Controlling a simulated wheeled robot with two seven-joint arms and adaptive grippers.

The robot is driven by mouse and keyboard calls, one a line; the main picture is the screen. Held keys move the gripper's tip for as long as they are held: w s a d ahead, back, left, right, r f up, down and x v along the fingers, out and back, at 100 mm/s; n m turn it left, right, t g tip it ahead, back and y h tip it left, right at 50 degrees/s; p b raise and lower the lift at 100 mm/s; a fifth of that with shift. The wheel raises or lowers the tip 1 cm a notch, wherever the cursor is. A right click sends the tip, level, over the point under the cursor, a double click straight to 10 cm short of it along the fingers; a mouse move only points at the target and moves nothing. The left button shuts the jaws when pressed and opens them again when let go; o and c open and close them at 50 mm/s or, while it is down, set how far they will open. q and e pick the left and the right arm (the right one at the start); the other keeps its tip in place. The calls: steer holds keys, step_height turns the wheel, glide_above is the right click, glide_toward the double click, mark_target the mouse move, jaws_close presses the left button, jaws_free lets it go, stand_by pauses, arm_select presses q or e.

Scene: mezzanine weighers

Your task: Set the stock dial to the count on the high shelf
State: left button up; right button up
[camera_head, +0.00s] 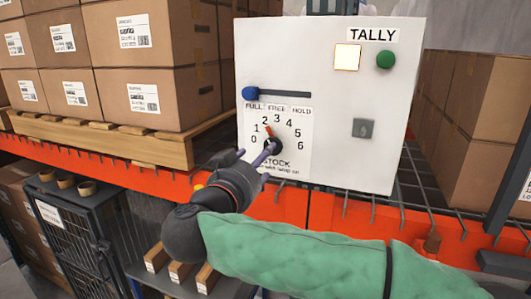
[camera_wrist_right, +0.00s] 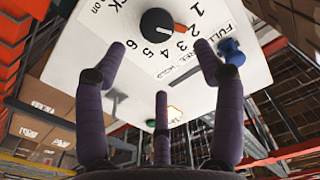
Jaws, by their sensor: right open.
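The stock dial (camera_head: 272,146) is a black knob with an orange pointer on a white panel (camera_head: 345,95) marked TALLY. Its scale runs from 0 to 6, and the pointer is at about 2. In the right wrist view the knob (camera_wrist_right: 157,23) is ahead of the fingers, the pointer also towards 2. My right gripper (camera_head: 256,157), on the green-sleeved arm, is just in front of the dial's lower left. In the wrist view its fingers (camera_wrist_right: 160,62) are spread and empty, apart from the knob. My left gripper is not in view. I cannot tell which stock is the high shelf's.
The panel also has a blue slider knob (camera_head: 250,92) at the FULL end, a lit square (camera_head: 347,57), a green button (camera_head: 385,59) and a small grey window (camera_head: 363,128). Cartons (camera_head: 136,95) stand on a pallet at left, more (camera_head: 480,95) at right. An orange beam (camera_head: 330,208) runs below.

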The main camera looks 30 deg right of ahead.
steer(key=shift+v, duration=1.4)
